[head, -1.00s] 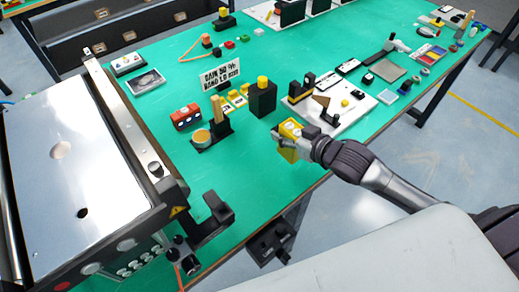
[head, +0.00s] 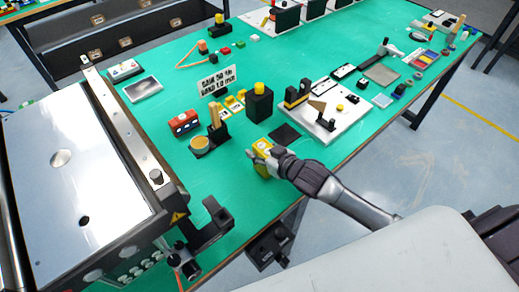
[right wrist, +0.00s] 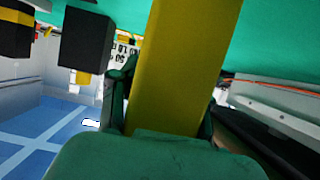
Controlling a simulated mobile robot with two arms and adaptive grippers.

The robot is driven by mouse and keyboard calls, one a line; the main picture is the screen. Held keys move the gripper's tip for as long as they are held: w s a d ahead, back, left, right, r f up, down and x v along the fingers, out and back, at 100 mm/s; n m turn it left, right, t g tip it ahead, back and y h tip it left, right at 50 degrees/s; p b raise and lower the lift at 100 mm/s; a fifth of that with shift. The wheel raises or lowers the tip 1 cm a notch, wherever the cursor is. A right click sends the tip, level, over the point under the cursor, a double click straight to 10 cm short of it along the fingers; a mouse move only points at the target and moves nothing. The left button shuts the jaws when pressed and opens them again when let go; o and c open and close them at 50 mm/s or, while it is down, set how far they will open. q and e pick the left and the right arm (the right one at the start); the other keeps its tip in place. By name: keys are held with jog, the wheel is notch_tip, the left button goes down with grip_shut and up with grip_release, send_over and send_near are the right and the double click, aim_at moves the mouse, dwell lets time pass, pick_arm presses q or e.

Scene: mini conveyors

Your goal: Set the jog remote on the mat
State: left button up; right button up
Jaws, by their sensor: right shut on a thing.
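My right gripper (head: 262,158) is shut on the yellow jog remote (head: 263,171) near the front edge of the green table. The remote also shows in the right wrist view (right wrist: 178,70) as a long yellow body between the fingers. The gripper hides part of it, and I cannot tell whether it touches the table. A flat dark square mat (head: 285,134) lies bare on the table, just behind and to the right of the gripper. My left gripper is not in view.
A white board with parts (head: 345,120) lies to the right. A metal-topped machine (head: 70,165) fills the left.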

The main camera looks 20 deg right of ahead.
jog(key=shift+f, duration=0.1)
jog(key=o, duration=1.2)
jog(key=shift+o, duration=0.5)
jog(key=shift+s, duration=0.1)
jog(key=v, duration=1.2)
jog(key=shift+r+b, duration=0.2)
jog(key=shift+b, duration=0.2)
